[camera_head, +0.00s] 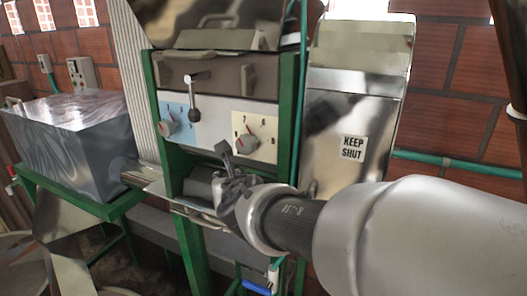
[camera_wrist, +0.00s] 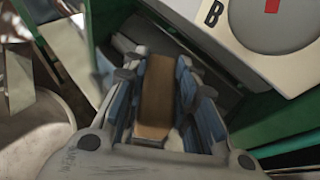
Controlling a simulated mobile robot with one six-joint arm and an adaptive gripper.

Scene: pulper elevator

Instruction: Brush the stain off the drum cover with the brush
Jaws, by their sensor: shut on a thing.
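My gripper (camera_head: 226,160) is in front of the green-framed machine, just below its dial panel. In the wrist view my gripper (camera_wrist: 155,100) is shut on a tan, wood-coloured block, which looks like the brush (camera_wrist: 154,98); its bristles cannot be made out. A dark rounded part (camera_head: 199,186) sits in the opening beside the gripper, partly hidden. A steel cover labelled KEEP SHUT (camera_head: 380,118) stands to the right, with a dark blotch on its upper left that may be a stain or a reflection. I cannot tell for certain which part is the drum cover.
The panel above my gripper has a lever (camera_head: 194,105) and two red-marked dials (camera_head: 243,141). A grey metal tank (camera_head: 75,140) stands at the left on a green frame. A green pipe (camera_head: 460,165) runs along the brick wall at the right.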

